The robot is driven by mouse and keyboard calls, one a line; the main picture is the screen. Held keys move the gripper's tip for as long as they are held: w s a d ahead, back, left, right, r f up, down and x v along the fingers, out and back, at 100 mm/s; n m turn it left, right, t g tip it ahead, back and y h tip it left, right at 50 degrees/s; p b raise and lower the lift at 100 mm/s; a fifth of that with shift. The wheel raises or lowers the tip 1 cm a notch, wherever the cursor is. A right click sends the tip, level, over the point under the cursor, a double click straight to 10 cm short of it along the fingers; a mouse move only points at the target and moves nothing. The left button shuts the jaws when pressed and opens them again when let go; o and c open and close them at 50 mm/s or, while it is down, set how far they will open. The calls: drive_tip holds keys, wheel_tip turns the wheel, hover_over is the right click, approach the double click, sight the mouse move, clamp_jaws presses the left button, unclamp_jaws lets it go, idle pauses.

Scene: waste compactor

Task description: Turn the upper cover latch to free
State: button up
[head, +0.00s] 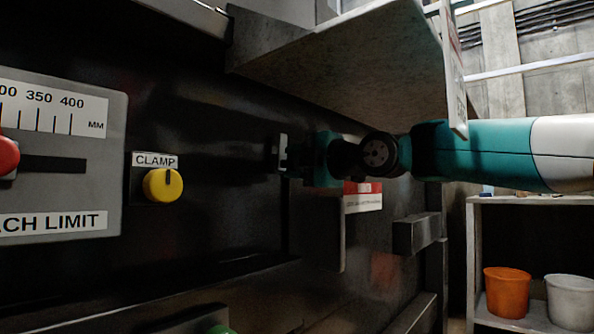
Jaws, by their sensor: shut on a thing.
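My gripper (281,153) reaches in from the right to the dark front panel of the compactor. It is shut at the panel, on what appears to be the upper cover latch. The latch is small, dark and mostly hidden by the gripper and wrist, so its turn angle cannot be told.
A yellow CLAMP knob (163,185) and a grey scale plate (60,195) with a red slider knob (8,156) are left. A large grey plate (350,70) overhangs the arm. A grey bar (417,234) juts out below. Orange (507,292) and white (570,302) buckets stand on a shelf.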

drive_tip(key=shift+a+n, duration=0.1)
drive_tip(key=shift+n, duration=0.3)
drive_tip(key=o, duration=0.9)
drive_tip(key=shift+s+d, duration=0.1)
drive_tip(key=shift+d, duration=0.1)
drive_tip(key=p+v, duration=0.1)
drive_tip(key=v, duration=1.6)
drive_tip(key=shift+s+p, duration=0.1)
drive_tip(key=shift+p, duration=0.25)
drive_tip(key=shift+f, duration=0.1)
